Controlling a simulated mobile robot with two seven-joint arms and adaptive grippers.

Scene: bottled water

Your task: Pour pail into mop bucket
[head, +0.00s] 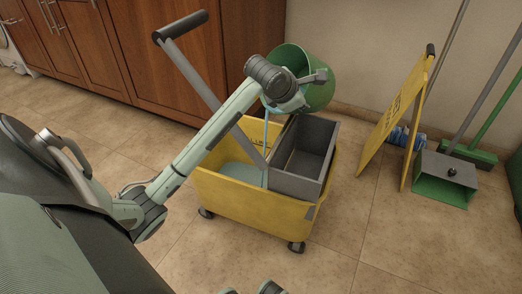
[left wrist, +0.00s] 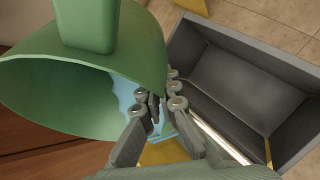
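The green pail (head: 318,92) is tilted over in the air above the yellow mop bucket (head: 255,209). A thin stream of blue water (head: 266,135) falls from it into the bucket, where pale blue water (head: 243,173) shows. My left gripper (head: 318,77) is at the pail and appears shut on its rim. The exact finger contact is partly hidden.
A grey wringer (head: 306,150) fills the bucket's right side, and a grey handle (head: 190,72) leans up left. A yellow floor sign (head: 393,118), green dustpan (head: 444,180) and broom (head: 472,154) stand right by the wall. Wooden cabinets (head: 160,55) stand behind. Floor in front is clear.

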